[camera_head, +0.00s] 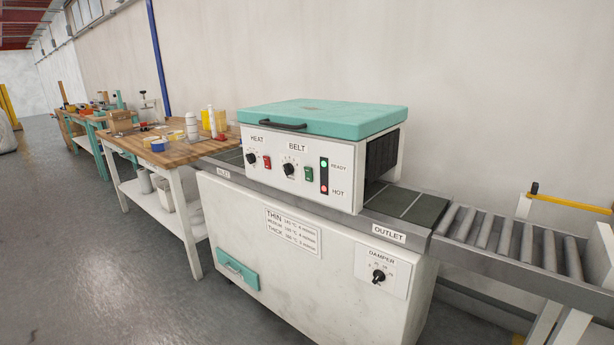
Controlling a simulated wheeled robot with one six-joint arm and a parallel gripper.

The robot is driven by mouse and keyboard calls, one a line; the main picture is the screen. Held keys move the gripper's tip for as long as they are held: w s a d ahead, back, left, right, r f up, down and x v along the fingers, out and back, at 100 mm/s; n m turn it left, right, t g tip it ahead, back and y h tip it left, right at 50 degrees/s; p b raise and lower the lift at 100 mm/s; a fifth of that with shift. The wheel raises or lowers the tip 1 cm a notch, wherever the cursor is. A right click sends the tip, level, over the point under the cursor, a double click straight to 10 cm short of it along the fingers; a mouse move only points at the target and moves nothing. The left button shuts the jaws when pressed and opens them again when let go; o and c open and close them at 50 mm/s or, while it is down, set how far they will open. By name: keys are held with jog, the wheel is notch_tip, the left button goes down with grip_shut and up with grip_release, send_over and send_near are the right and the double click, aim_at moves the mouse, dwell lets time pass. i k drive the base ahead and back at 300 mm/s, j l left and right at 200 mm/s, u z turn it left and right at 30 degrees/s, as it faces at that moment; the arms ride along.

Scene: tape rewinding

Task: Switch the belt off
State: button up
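A white belt machine with a teal lid (325,117) stands in the middle of the view. Its front panel has a BELT section with a black dial (289,169) and a green rocker switch (309,174) to the dial's right. Left of these is the HEAT section with a black dial (252,158) and a red rocker switch (267,162). Two lamps show at the panel's right: READY (324,163) is green and HOT (324,189) is red. The dark belt (412,205) comes out at the outlet side. My gripper is not in view.
A roller conveyor (510,240) joins the outlet at right. A DAMPER dial (379,276) and a teal drawer (238,268) are on the lower cabinet. A wooden workbench (180,153) with tools and bottles stands at left. The grey floor (95,270) at front left is clear.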

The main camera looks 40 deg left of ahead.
aim_at(308, 171)
jog(key=u, duration=1.4)
jog(key=i+l+z, duration=0.1)
jog(key=i, duration=0.4)
jog(key=i+l+z, duration=0.1)
jog(key=i+l, duration=0.15)
jog(key=i, duration=0.2)
